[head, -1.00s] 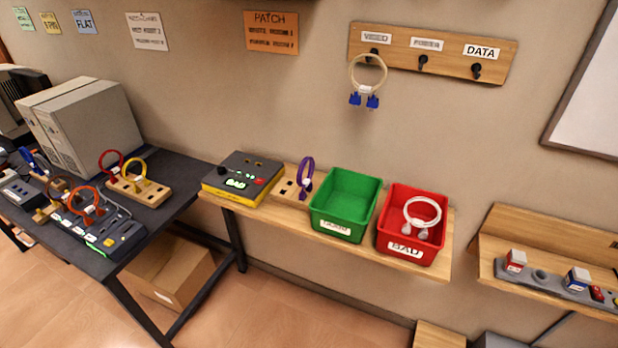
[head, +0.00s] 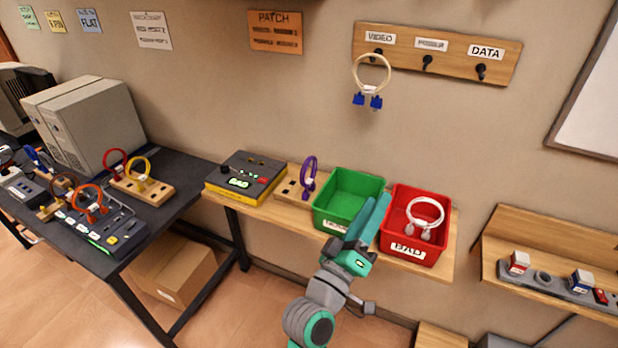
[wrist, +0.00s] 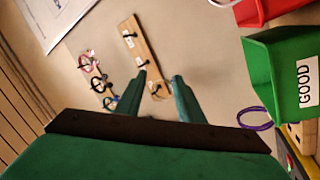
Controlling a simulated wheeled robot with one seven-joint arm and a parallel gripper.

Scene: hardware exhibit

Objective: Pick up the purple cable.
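The purple cable (head: 308,175) stands as an upright loop in a small wooden block (head: 290,188) on the wall shelf, just left of the green bin (head: 338,223). It also shows in the wrist view as a purple loop (wrist: 254,118) at the right, below the green bin (wrist: 272,75). My gripper (head: 384,199) is raised in front of the green and red bins, to the right of the purple cable and apart from it. Its two teal fingers are spread with nothing between them in the wrist view (wrist: 159,79).
The red bin (head: 388,248), labelled BAD, holds a white cable (head: 425,217). A yellow-and-black tester (head: 246,180) sits left of the wooden block. A cream cable (head: 372,72) hangs on the wall rack. Several looped cables stand on the dark table at left.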

